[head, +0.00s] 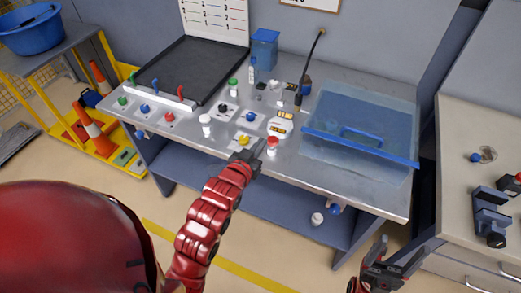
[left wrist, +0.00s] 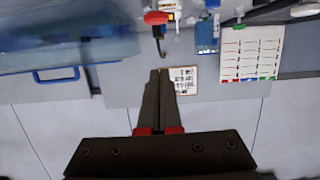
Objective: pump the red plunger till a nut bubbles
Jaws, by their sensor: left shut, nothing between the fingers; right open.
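The red plunger (head: 273,141) is a red cap on a short white body, standing at the front of the grey bench (head: 330,178). My left gripper (head: 256,148) is shut and empty just left of it in the head view; contact cannot be told. In the left wrist view a red knob, seemingly the plunger (left wrist: 155,17), is near the top, beyond the closed fingertips (left wrist: 158,72). My right gripper (head: 381,252) is open and empty, low in front of the bench. No nut can be made out in the head view.
A clear blue tub (head: 410,162) stands right of the plunger. A yellow-white meter (head: 281,126), a white cylinder (head: 206,120) and several coloured knobs crowd the left and middle. A black tray (head: 186,72) lies behind. A side counter (head: 468,195) is at right.

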